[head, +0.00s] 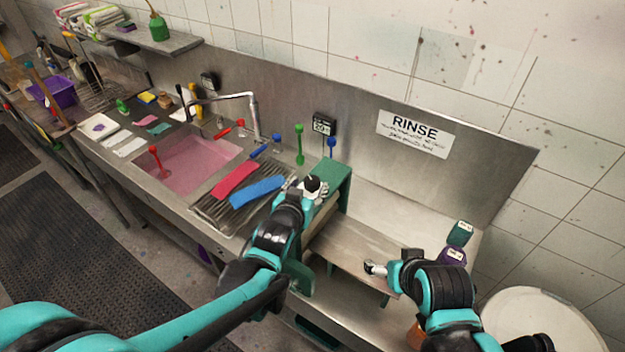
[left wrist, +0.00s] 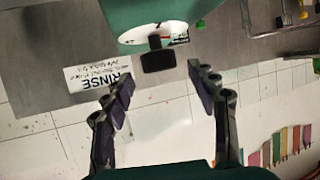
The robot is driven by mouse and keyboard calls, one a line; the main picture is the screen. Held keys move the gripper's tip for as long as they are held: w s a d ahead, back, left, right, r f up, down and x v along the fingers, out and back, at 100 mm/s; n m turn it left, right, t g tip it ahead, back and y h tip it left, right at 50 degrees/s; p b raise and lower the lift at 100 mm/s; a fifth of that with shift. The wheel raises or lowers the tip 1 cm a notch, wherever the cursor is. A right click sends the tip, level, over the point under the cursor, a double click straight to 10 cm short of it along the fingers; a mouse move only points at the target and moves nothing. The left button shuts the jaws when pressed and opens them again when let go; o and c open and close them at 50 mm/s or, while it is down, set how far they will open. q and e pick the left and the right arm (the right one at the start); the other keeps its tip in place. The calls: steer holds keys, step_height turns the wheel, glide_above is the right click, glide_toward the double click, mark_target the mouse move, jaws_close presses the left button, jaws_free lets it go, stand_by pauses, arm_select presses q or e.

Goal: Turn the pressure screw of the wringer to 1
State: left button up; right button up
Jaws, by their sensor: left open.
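The wringer (head: 339,178) is a green frame at the right end of the sink's drainboard. In the left wrist view its green top (left wrist: 195,14) carries a white dial (left wrist: 135,34) and the black pressure screw knob (left wrist: 158,60). The knob also shows in the head view (head: 312,183). My left gripper (left wrist: 160,78) is open, with its fingers spread and the knob ahead of the gap between them. The dial's numbers are too small to read. My right gripper (head: 375,268) is over the steel shelf right of the wringer; its jaw state is unclear.
A red cloth (head: 235,179) and a blue cloth (head: 257,191) lie on the ribbed drainboard. The sink (head: 190,165) holds pink liquid. A green jar (head: 460,233) and a purple jar (head: 452,256) stand beyond my right arm. A white bucket (head: 535,320) stands lower right.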

mark_target(312, 182)
arm_select(q)
steer(key=shift+x, duration=2.2)
steer(key=c, duration=1.2)
steer(key=shift+o, duration=0.2)
steer(key=shift+n+y+b, duration=0.45)
steer(key=shift+n+y, duration=0.05)
steer(key=shift+y, duration=0.1)
steer(key=n+y+b, duration=0.1)
steer(key=n+y, duration=0.2)
steer(key=y, duration=0.1)
steer(key=shift+d+n+b, duration=0.15)
steer(key=shift+n+b, duration=0.25)
steer(key=n+g+y+b, duration=0.1)
steer(key=n+y, duration=0.3)
steer(key=y, duration=0.1)
steer(key=shift+n+y+b, duration=0.3)
steer(key=n+g+y, duration=0.3)
steer(key=n+g, duration=0.1)
steer(key=shift+n+y+b, duration=0.3)
steer(key=shift+y+b, duration=0.1)
steer(key=shift+n+g+y, duration=1.1)
steer(key=shift+n+g, duration=1.2)
steer(key=shift+g, duration=0.2)
steer(key=shift+s+f, duration=0.1)
